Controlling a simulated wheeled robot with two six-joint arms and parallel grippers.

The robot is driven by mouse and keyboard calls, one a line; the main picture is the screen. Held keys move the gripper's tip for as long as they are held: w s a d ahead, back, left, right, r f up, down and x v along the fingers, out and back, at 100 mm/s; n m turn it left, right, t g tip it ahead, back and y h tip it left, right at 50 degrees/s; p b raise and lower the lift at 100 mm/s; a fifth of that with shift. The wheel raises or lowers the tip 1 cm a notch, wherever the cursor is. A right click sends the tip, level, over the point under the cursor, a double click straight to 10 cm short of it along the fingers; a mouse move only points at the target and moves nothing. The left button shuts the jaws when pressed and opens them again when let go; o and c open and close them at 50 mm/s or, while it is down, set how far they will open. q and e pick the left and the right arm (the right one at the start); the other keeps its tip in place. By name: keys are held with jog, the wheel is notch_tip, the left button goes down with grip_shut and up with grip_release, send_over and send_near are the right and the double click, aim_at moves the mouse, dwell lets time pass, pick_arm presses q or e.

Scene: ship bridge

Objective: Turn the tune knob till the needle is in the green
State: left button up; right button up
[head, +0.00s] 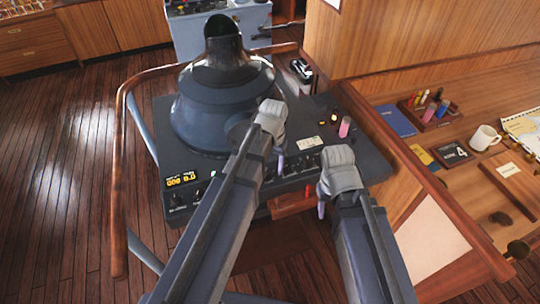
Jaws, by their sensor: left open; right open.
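A dark radar-like console (155,125) with a big domed hood (205,105) stands in the middle of the head view. Its front panel carries an amber digital display (181,179) and several small dark knobs (178,199). I cannot tell which knob is the tune knob, and I make out no needle or green zone. My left gripper (281,165) is open, pointing down over the panel's front part. My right gripper (321,208) is open at the panel's front right edge. My two forearms hide part of the panel.
A wooden rail (119,190) curves around the console's left side. On the right, a wooden desk (470,125) holds a white mug (484,138), a blue book (395,121) and a rack (430,113). A pink cylinder (345,126) stands on the console. Bare plank floor lies left.

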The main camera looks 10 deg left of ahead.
aim_at(266, 171)
pick_arm(q)
jog(key=shift+w+a+r+p, duration=0.3)
jog(key=shift+w+a+r, duration=0.6)
jog(key=shift+w+a, duration=0.2)
jog(key=shift+a, duration=0.15)
pick_arm(e)
jog(key=shift+r, duration=0.8)
pick_arm(q)
jog(key=shift+f, duration=0.2)
pick_arm(e)
jog(key=shift+f, duration=0.1)
pick_arm(q)
notch_tip(266, 171, down, 8)
jog(key=b, duration=0.8)
jog(key=shift+r, duration=0.2)
pick_arm(e)
notch_tip(266, 171, down, 8)
jog(key=shift+r, duration=0.2)
pick_arm(q)
jog(key=shift+r, duration=0.1)
jog(key=shift+c, duration=0.2)
grip_shut()
